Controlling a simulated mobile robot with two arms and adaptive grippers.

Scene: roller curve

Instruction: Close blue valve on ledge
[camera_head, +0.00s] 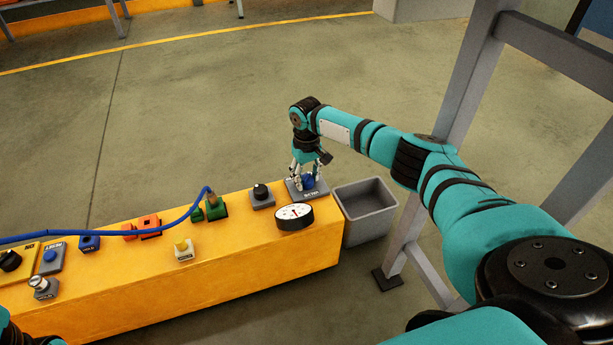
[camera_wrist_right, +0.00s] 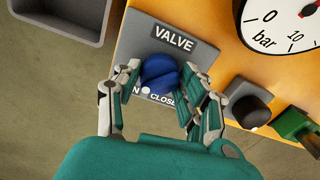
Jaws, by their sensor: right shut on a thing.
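The blue valve (camera_head: 309,181) is a round blue knob on a grey plate (camera_head: 293,191) at the right end of the yellow ledge (camera_head: 230,258). In the right wrist view the knob (camera_wrist_right: 159,72) sits under a label reading VALVE, with partly covered lettering that includes CLOSE. My right gripper (camera_head: 307,177) comes down on the knob from above. Its fingers (camera_wrist_right: 160,85) are shut on the knob, one on each side. The fingers hide parts of the plate's lettering. At the lower left corner only a bit of teal arm shows; my left gripper is out of view.
A pressure gauge (camera_head: 294,216) and a black knob (camera_head: 261,193) stand close to the valve. A grey bin (camera_head: 368,210) is on the floor right of the ledge. A blue cable (camera_head: 120,232) runs to a green socket (camera_head: 211,209). Grey frame posts stand at right.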

